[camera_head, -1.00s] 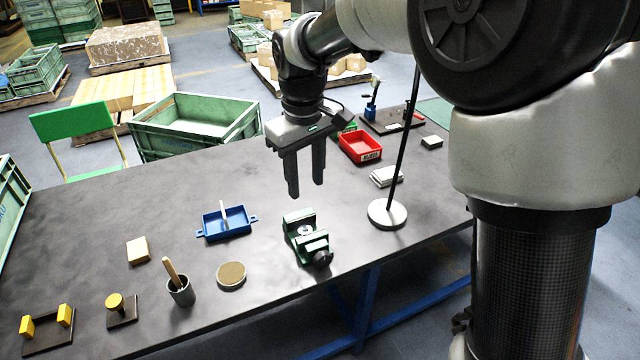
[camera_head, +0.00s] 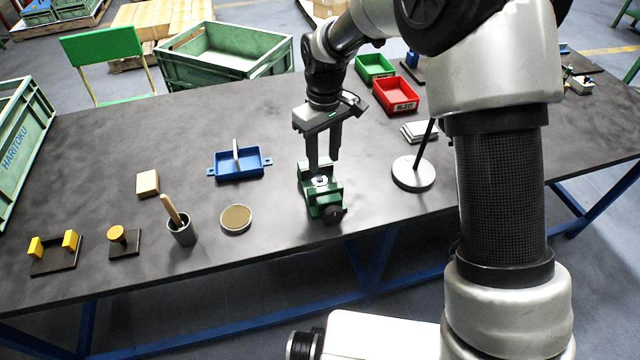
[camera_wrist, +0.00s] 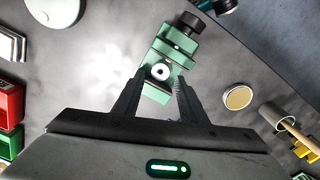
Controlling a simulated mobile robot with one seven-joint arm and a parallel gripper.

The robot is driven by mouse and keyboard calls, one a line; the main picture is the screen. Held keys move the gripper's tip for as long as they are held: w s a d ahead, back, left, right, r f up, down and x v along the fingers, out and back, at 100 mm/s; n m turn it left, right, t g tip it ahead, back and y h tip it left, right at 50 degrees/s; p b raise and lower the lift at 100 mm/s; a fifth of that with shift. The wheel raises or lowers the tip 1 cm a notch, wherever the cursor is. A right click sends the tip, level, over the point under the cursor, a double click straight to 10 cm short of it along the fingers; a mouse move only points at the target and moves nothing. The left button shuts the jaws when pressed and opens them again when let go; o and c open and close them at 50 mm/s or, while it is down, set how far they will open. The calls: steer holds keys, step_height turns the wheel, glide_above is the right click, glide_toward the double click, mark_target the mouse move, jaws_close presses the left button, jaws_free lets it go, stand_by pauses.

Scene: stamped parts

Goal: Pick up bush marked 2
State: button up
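A small silver ring-shaped bush (camera_head: 321,181) with a dark hole sits in a green vise (camera_head: 326,205) on the dark table. It also shows in the wrist view (camera_wrist: 160,72); no mark on it is readable. My gripper (camera_head: 323,166) points down just above the vise, open and empty. In the wrist view, my gripper's fingertips (camera_wrist: 160,77) appear on either side of the bush. I cannot tell the exact height left between the fingertips and the bush.
A lamp-like stand base (camera_head: 413,174) with a thin pole stands right of the vise. A blue tray (camera_head: 226,174) and a round disc (camera_head: 236,219) lie left. A red bin (camera_head: 396,97) stands behind. Table around the vise is clear.

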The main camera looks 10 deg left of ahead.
mark_target(321, 176)
steer(key=f, duration=0.5)
steer(key=f+b, duration=0.1)
steer(key=f, duration=0.2)
steer(key=shift+w+a, duration=0.15)
steer(key=shift+a, duration=0.15)
steer(key=shift+r, duration=0.1)
steer(key=c, duration=0.9)
steer(key=shift+r, duration=0.1)
